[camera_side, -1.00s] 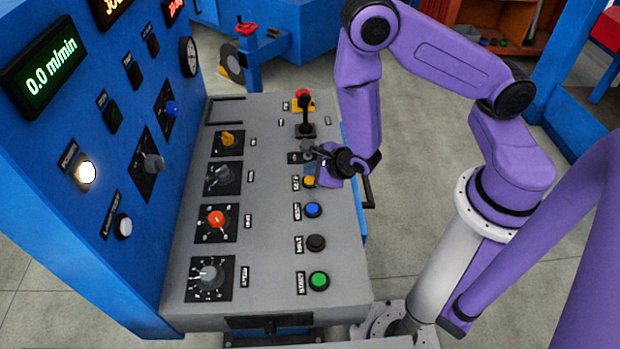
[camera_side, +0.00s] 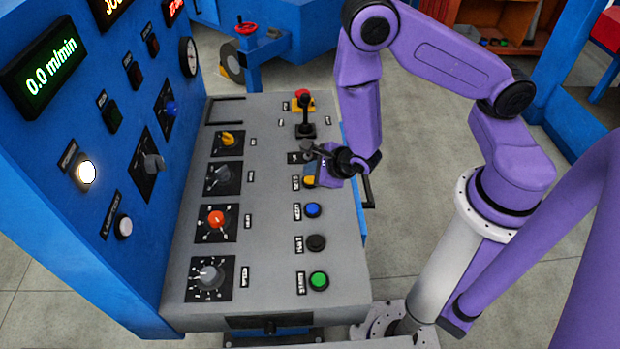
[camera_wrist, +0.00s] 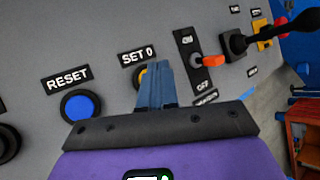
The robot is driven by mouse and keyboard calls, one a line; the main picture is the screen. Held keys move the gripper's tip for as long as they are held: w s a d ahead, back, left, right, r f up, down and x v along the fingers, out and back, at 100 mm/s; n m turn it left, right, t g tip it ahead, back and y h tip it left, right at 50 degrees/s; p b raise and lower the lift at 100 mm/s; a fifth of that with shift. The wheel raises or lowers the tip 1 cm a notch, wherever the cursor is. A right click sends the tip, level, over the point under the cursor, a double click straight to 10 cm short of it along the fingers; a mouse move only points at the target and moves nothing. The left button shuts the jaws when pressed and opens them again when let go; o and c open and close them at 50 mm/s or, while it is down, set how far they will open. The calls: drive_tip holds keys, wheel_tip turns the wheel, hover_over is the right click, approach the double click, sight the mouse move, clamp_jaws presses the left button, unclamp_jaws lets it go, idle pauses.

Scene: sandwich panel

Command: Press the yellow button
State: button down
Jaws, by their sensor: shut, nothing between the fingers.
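The yellow button (camera_side: 308,181) is on the sloping grey panel, partly covered by my gripper in the side view. In the wrist view only a sliver of the yellow button (camera_wrist: 142,76) shows at the left edge of my blue fingers, under the label "SET 0". My gripper (camera_side: 311,169) is shut and empty, right at the button. In the wrist view my gripper (camera_wrist: 157,66) overlaps most of the button. I cannot tell whether the fingertips touch it.
The blue RESET button (camera_side: 313,210) is next to the yellow one, with a black button (camera_side: 316,242) and a green button (camera_side: 319,281) nearer. Dials stand left.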

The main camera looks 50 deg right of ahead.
sight(312, 181)
drive_tip(key=shift+f, duration=0.15)
idle(0.3)
drive_tip(key=shift+f, duration=0.3)
drive_tip(key=shift+f, duration=0.4)
idle(0.7)
idle(0.3)
drive_tip(key=shift+r, duration=0.85)
drive_tip(key=shift+r, duration=2.5)
